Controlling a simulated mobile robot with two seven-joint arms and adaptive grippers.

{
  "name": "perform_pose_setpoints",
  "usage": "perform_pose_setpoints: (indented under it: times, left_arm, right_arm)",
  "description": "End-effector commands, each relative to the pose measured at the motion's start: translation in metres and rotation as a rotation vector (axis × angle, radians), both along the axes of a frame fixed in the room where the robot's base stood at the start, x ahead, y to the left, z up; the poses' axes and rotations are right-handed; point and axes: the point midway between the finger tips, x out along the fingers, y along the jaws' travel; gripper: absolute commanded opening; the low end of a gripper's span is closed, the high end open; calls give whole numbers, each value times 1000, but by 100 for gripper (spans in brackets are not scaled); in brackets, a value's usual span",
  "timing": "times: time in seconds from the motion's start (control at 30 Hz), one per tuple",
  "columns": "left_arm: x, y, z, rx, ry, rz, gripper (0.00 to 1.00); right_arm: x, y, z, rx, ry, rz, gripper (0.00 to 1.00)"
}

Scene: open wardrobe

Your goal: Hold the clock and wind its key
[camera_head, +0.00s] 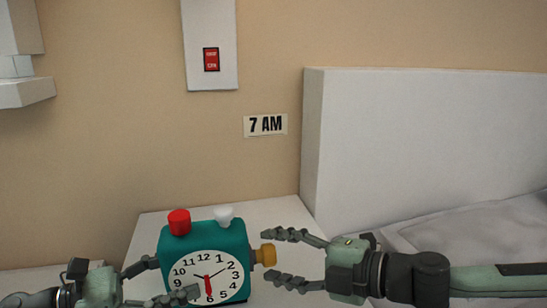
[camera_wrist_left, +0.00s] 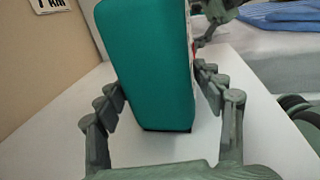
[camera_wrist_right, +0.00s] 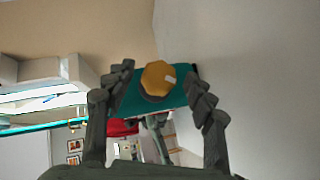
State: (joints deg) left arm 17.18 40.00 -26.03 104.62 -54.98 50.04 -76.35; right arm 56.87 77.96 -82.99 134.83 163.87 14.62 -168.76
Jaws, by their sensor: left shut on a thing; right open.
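The teal clock (camera_head: 204,237) stands upright on the white bedside table, its white dial facing me, with a red button and a white button on top. Its side fills the middle of the left wrist view (camera_wrist_left: 148,62). The yellow key (camera_head: 265,255) sticks out of its right side and shows end-on in the right wrist view (camera_wrist_right: 157,79). My left gripper (camera_head: 166,280) is shut on the clock, one finger behind it and one across the lower dial. My right gripper (camera_head: 277,259) is open, its fingertips above and below the key, with a gap to it.
The bedside table (camera_head: 279,213) has bare room behind the clock. A bed with a white headboard (camera_head: 430,130) stands at the right. A "7 AM" sign (camera_head: 266,125) and a panel with a red switch (camera_head: 211,60) are on the wall.

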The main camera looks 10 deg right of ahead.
Motion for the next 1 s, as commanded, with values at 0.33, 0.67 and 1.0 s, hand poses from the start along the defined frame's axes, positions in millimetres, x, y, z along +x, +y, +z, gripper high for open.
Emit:
perform_pose_setpoints:
  times: [0.33,0.67,1.0]
  left_arm:
    - [0,0,0,1,0,1,44]
    - [0,0,0,1,0,2,44]
    - [1,0,0,1,-1,2,44]
  right_arm:
    - [0,1,-2,-2,-35,0,55]
    - [0,1,-3,-5,-143,1,55]
    - [0,1,-4,-8,-276,0,55]
